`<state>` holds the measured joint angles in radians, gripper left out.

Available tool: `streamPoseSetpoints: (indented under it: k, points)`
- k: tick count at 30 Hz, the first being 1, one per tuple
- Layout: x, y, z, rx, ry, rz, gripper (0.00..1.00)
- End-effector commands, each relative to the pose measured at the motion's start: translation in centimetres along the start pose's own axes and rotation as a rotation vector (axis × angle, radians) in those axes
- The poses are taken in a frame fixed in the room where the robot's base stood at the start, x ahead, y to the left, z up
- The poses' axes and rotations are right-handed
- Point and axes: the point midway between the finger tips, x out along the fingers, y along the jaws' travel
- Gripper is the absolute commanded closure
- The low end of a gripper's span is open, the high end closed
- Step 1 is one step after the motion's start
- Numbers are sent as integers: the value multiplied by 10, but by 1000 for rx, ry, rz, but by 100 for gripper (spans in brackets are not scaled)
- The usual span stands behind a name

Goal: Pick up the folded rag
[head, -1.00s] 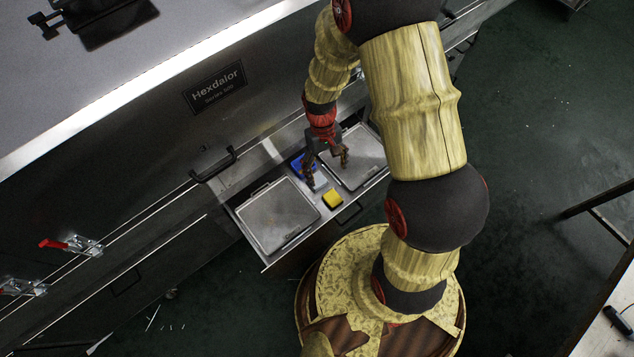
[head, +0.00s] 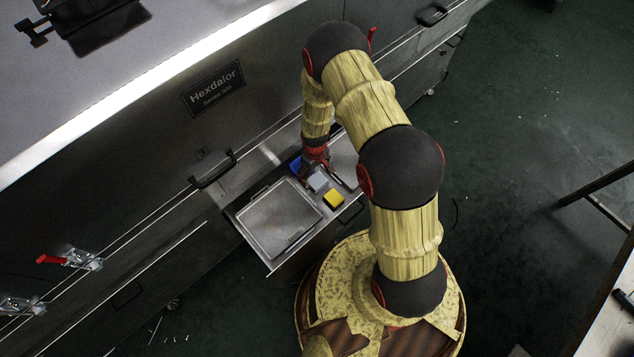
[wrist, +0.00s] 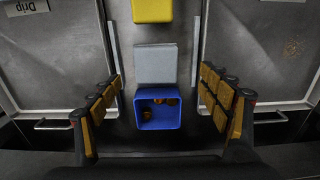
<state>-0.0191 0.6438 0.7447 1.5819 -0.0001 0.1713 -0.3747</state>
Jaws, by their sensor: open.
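The folded rag (wrist: 156,63) is a flat, pale grey square in the drawer, lying between a blue bin and a yellow block in the wrist view. It also shows as a small pale patch in the head view (head: 318,182). My gripper (wrist: 160,80) is open and empty, with one finger on each side of the rag and the blue bin. The fingers stand well apart from the rag's edges. In the head view my gripper (head: 316,172) is at the drawer, close by the rag, and partly hides the blue bin.
The blue bin (wrist: 160,122) holds a few small brownish pieces. The yellow block (wrist: 153,10) lies beyond the rag. Metal lidded trays (wrist: 50,60) (wrist: 265,50) flank this middle strip. The open drawer (head: 268,268) juts from the dryer below a handle (head: 213,169).

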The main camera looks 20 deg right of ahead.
Motion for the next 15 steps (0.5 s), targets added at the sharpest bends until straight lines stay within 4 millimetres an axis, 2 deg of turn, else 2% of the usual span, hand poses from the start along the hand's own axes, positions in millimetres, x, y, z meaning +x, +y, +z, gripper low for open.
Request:
streamPoseSetpoints:
  k: [10, 15]
  points:
    - [44, 7, 3, 0, -1, 0, 23]
    - [50, 8, 2, 1, 1, 1, 23]
